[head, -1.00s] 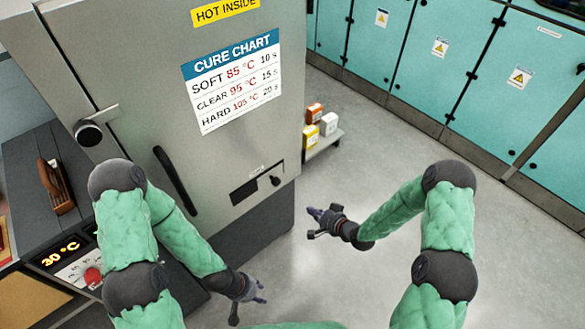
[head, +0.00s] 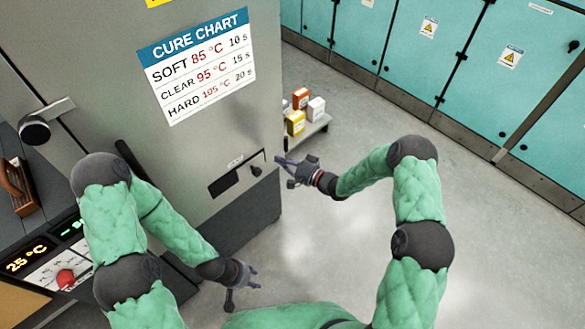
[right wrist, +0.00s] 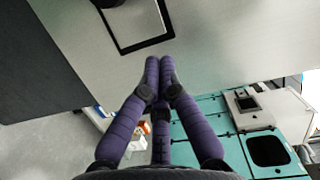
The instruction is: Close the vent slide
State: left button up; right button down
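The vent (head: 224,184) is a framed slot low on the grey oven's front. Its left part shows a dark opening; its right part is covered by a grey plate with a dark knob (head: 256,170). My right gripper (head: 279,161) is just right of the knob, apparently apart from it, its fingers pointing left. In the right wrist view its purple fingers (right wrist: 159,62) meet at the tips with nothing between them, below a black-edged grey panel (right wrist: 140,25) that seems to be the vent. My left gripper (head: 246,292) is low in front of the oven, fingers spread, empty.
The oven has a cure chart (head: 197,65), a dark handle (head: 130,160) and a latch (head: 36,129). A control panel with a red knob (head: 66,278) reads 25 °C. Boxes on a low shelf (head: 308,133) stand behind. Teal cabinets (head: 420,50) line the back; the floor is clear.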

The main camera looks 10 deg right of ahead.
aim_at(261, 158)
jog(key=a, duration=0.1)
jog(key=a+b, duration=0.1)
jog(key=a, duration=0.1)
jog(key=shift+s+a+f, duration=0.1)
jog(key=shift+a+f, duration=0.05)
jog(key=shift+f, duration=0.2)
jog(key=shift+s+a, duration=0.45)
jog(key=shift+a, duration=0.15)
jog(key=s+a+p, duration=0.1)
jog(key=s+a, duration=0.5)
jog(key=a, duration=0.2)
jog(key=shift+s+a, duration=0.25)
jog(key=shift+a, duration=0.15)
jog(key=shift+w+d, duration=0.1)
